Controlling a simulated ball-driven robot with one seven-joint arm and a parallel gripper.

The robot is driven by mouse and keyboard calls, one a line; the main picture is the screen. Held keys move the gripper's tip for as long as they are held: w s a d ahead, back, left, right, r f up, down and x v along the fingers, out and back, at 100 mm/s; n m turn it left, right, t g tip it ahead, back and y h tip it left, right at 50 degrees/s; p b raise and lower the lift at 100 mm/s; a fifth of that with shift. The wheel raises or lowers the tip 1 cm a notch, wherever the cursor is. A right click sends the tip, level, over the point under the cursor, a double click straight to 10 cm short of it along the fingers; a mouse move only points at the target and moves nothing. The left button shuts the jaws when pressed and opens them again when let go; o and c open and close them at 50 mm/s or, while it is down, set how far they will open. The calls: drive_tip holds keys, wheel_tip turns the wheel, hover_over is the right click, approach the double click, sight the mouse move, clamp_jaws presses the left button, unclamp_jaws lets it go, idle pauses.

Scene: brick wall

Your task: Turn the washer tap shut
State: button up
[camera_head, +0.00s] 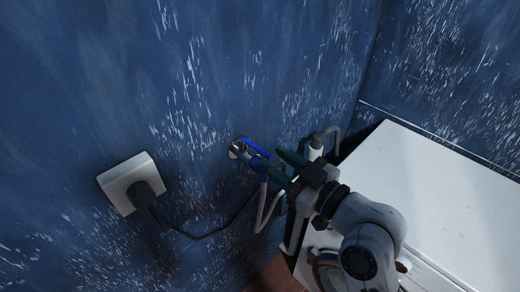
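The washer tap (236,149) sticks out of the blue wall, left of the washing machine. It has a metal body and a blue lever (256,147) that slants down to the right. My gripper (268,158) is right at the tap, with its dark green fingers spread apart. One fingertip is close below the lever and the other is just right of the lever's end. I cannot tell whether either finger touches it. The lower part of the tap is partly hidden by the near finger.
A white washing machine (445,185) stands at the right against the wall. Pale hoses (262,208) and a drain pipe (316,150) are close around my gripper. A wall socket (122,178) with a black plug and cable is at the left. The wall between is bare.

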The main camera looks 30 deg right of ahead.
sight(241, 137)
drive_tip(key=shift+p+x, duration=0.55)
drive_tip(key=shift+x, duration=2.2)
drive_tip(key=shift+r, duration=0.1)
drive_tip(key=shift+c, duration=0.2)
clamp_jaws()
